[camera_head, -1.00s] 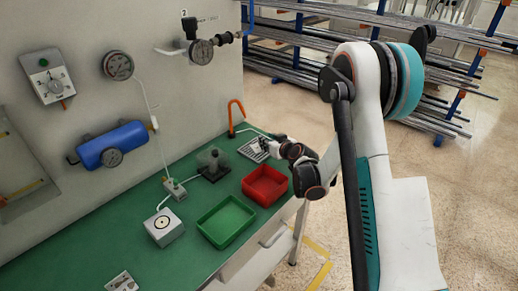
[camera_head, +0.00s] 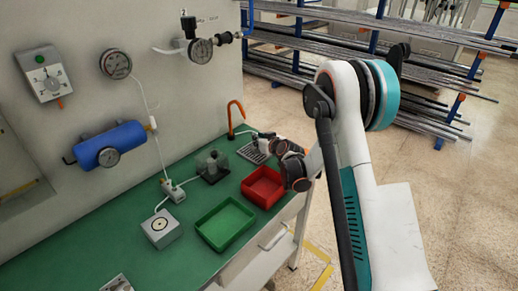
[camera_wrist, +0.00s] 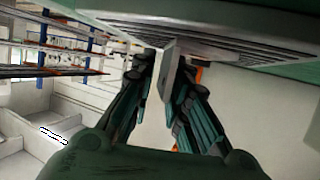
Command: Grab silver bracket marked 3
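In the head view, my gripper (camera_head: 268,139) is at the far end of the green bench, over a grey slotted tray (camera_head: 251,154). In the wrist view, my two dark fingers (camera_wrist: 168,75) reach up the picture toward the slotted tray (camera_wrist: 235,42). A thin grey plate-like piece (camera_wrist: 171,66), perhaps the silver bracket, stands between the fingertips at the tray's edge. I cannot tell whether both fingers touch it. No mark 3 is readable. In the head view, the gripper and wrist hide part of the tray.
A red bin (camera_head: 264,187) and a green bin (camera_head: 225,223) stand nearer on the bench. An orange hook-shaped pipe (camera_head: 231,117) rises behind the tray. A dark block (camera_head: 212,168) and a grey box (camera_head: 161,228) stand near the wall. A metal piece (camera_head: 117,284) shows at the bottom edge.

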